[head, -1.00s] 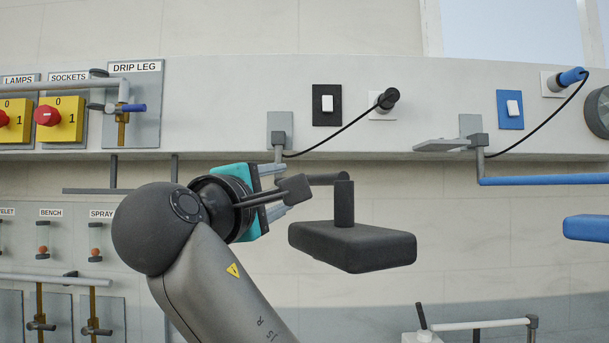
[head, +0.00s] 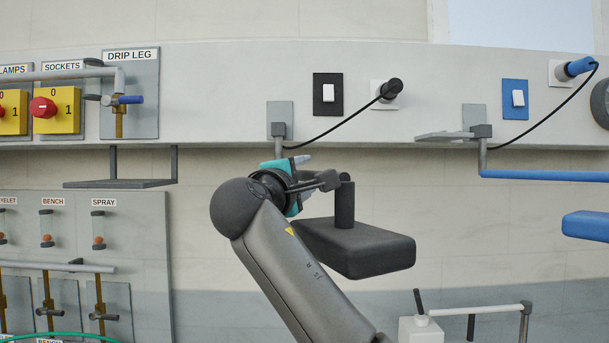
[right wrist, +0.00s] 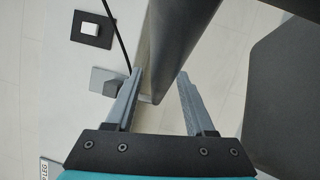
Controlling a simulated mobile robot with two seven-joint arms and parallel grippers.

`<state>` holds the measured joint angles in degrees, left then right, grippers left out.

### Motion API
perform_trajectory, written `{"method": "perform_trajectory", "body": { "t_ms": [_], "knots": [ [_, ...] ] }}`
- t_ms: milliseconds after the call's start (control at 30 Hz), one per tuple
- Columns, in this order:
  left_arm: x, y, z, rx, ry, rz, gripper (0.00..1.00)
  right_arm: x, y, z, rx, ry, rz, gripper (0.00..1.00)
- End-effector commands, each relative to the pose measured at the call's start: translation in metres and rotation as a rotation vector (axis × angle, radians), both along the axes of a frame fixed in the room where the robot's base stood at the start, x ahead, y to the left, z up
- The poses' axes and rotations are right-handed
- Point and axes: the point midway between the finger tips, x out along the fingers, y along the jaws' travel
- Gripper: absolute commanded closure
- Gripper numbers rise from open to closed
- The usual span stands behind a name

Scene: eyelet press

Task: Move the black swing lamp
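The black swing lamp hangs from a wall bracket (head: 279,130). Its box-shaped head (head: 358,249) hangs on a short black post (head: 345,205) at the end of a dark arm. My right gripper (head: 304,178) is at that arm, left of the post, and hides part of it. In the right wrist view its two fingers (right wrist: 162,95) are spread apart. The dark lamp arm (right wrist: 180,40) runs between and past the fingertips with a gap at the right finger; contact on the left is unclear. The lamp head (right wrist: 285,100) is at the right there. My left gripper is out of view.
A black cord runs to a black plug (head: 390,90), beside a black-framed switch (head: 327,94). A blue lamp arm (head: 545,176) and blue head (head: 587,226) are at the right. A shelf (head: 120,183) and valve panel (head: 85,250) are at the left. A white box (head: 420,330) is below.

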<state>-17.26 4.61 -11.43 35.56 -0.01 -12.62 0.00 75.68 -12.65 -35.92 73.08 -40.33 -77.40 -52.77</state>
Motion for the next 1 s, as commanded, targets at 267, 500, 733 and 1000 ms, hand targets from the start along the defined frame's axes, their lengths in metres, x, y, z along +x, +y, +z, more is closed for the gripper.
{"method": "perform_trajectory", "body": {
  "t_ms": [267,500,733,1000],
  "knots": [
    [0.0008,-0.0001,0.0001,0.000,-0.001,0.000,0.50,-0.0002,0.0002,-0.0001,0.000,0.000,0.000,0.76],
    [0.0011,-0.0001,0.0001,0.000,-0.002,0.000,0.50,-0.0004,0.0004,-0.0001,0.000,0.000,0.000,1.00],
    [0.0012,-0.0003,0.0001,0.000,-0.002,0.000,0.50,-0.0004,0.0004,-0.0002,0.000,0.001,0.000,1.00],
    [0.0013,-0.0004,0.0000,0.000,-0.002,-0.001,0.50,-0.0004,0.0005,-0.0004,0.000,0.001,0.001,1.00]
  ]
}}
